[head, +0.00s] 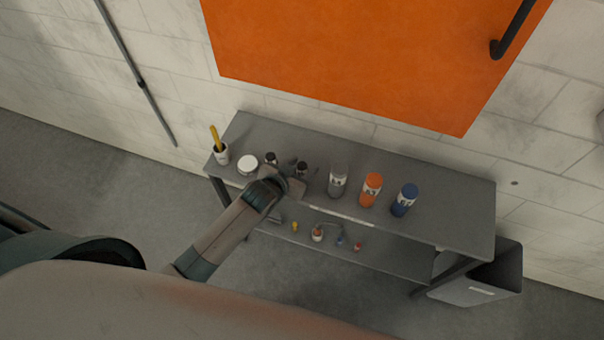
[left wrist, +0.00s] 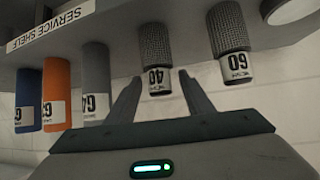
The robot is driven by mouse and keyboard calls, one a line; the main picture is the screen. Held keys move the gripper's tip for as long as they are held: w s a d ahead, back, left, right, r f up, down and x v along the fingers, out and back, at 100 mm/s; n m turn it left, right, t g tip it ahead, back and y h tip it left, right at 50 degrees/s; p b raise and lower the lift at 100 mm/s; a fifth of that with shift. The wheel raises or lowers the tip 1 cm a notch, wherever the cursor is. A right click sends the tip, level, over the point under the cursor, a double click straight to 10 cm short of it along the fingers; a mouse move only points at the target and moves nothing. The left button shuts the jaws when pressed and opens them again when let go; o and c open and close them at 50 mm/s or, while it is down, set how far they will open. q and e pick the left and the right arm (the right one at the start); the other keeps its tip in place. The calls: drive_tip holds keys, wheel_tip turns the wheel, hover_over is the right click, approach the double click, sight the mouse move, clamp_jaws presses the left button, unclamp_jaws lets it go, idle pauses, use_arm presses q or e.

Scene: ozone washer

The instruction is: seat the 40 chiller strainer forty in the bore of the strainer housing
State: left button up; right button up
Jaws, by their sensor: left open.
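The 40 strainer (left wrist: 155,50) is a dark knurled mesh cylinder with a white label reading 40, upright on the service shelf. In the head view a small dark cylinder (head: 302,168) beside the grey canister appears to be it. My left gripper (left wrist: 162,84) is open, and its fingers show on either side of the strainer's labelled part; contact cannot be told. In the head view the left gripper (head: 296,177) is at the shelf's front, partly covering that area. I cannot make out the strainer housing. My right gripper is not visible.
Grey (head: 338,181), orange (head: 371,189) and blue (head: 404,200) canisters stand right of the gripper on the grey shelf (head: 455,215). A white-topped jar (head: 247,164) and white cup (head: 221,154) stand left. Small items lie on the lower shelf. A grey bin (head: 480,278) stands right.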

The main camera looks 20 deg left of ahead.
use_arm(q)
drive_tip(key=shift+c, duration=0.5)
drive_tip(key=c, duration=1)
drive_tip(key=shift+r, duration=0.1)
drive_tip(key=shift+c, duration=0.2)
drive_tip(key=shift+r+b, duration=1.15)
drive_tip(key=shift+r, duration=3.8)
